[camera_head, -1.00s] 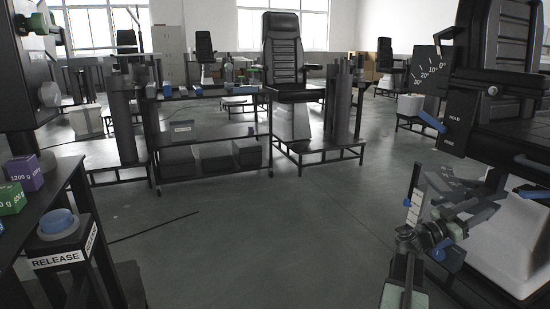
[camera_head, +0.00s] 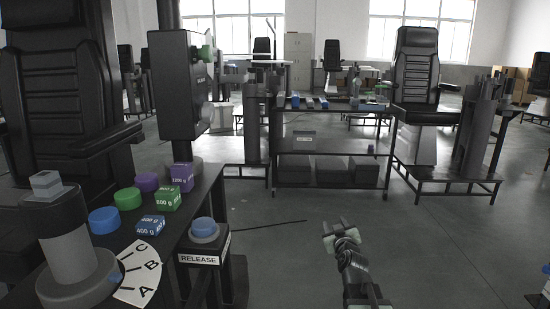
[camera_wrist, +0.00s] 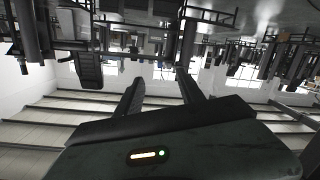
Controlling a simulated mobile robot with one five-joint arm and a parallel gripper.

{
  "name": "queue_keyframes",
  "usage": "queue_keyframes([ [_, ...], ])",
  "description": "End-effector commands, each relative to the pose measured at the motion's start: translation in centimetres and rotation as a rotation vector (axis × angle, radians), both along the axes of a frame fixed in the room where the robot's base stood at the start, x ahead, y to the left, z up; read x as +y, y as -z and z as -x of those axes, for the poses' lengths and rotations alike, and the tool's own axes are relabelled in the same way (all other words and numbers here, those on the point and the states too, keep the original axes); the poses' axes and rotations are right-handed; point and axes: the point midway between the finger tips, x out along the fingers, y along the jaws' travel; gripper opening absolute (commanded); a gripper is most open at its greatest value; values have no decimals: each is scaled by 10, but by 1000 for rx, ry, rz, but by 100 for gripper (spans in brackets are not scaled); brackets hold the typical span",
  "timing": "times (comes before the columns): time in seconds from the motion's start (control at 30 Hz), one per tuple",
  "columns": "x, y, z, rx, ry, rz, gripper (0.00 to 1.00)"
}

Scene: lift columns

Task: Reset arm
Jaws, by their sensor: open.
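My gripper (camera_head: 338,228) is at the end of my arm, low and right of centre in the head view, over the bare grey floor. It holds nothing that I can see. In the wrist view its two dark fingers (camera_wrist: 160,95) stand apart with a clear gap between them. The wrist picture is upside down, with the chairs and stands hanging from the top and the ceiling at the bottom. No object touches the gripper.
At left stands a dark table (camera_head: 196,190) with green, purple and blue weights and a lettered dial (camera_head: 139,273). A RELEASE button post (camera_head: 204,259) stands at its corner. A shelf cart (camera_head: 330,187) and a black chair (camera_head: 416,75) stand behind. Floor around my gripper is clear.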

Motion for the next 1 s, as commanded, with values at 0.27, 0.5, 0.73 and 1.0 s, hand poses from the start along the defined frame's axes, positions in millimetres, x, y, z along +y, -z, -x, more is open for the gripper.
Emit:
queue_keyframes([
  [0.27, 101, 141, 107, 750, -164, -88, 45],
  [0.5, 71, 193, 214, 1226, 66, -167, 45],
  [0.73, 62, 159, 264, 1421, 266, -270, 45],
  [1.0, 63, 75, 263, 1418, 261, -268, 45],
])
